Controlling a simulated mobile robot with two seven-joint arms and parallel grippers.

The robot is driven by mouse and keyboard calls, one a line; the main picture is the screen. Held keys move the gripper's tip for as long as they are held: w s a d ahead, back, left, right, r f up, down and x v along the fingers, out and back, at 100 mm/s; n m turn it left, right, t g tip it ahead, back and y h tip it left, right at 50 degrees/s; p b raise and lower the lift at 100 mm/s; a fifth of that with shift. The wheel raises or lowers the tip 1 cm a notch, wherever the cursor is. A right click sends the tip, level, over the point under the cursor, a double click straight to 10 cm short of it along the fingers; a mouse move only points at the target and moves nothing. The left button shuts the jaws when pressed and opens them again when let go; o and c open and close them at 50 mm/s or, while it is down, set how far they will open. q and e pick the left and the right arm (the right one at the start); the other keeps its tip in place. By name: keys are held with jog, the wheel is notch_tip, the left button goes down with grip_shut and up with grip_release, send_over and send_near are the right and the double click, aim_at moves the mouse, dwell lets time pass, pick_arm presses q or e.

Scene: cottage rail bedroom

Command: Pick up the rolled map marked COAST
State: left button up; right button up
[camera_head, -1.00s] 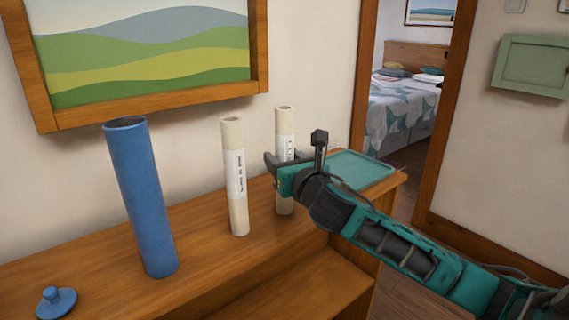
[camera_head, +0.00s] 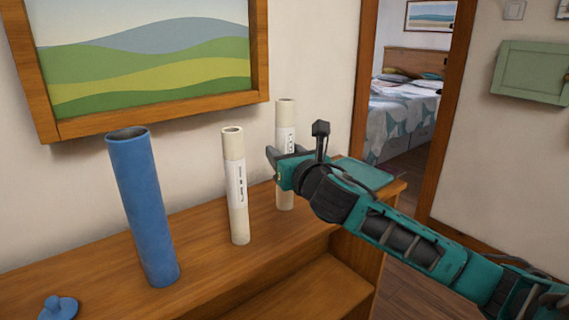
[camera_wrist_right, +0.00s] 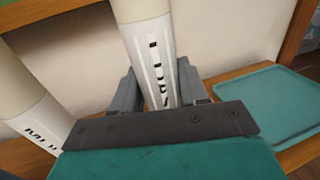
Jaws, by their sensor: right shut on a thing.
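Two cream rolled maps with white labels stand in the head view. The nearer one (camera_head: 236,190) is upright on the wooden cabinet top and apart from my gripper. The farther one (camera_head: 286,115) is upright between the fingers of my right gripper (camera_head: 286,155), which is shut on it around the label. Its lower end appears slightly above the cabinet top. In the right wrist view, the held map (camera_wrist_right: 152,55) runs between both fingers and the other map (camera_wrist_right: 28,110) is at the left. The label lettering is too small or cut off to read. My left gripper is out of view.
A blue tube (camera_head: 143,210) stands open on the cabinet top (camera_head: 205,265) at the left, with its blue lid (camera_head: 58,308) nearby. A teal tray (camera_head: 370,175) lies behind my right gripper. A framed picture (camera_head: 150,55) hangs close above. A doorway opens at the right.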

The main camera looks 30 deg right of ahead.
aim_at(285, 100)
notch_tip(285, 100, up, 14)
jog(key=p, duration=0.3)
jog(key=shift+r, duration=1.25)
jog(key=shift+f, duration=0.1)
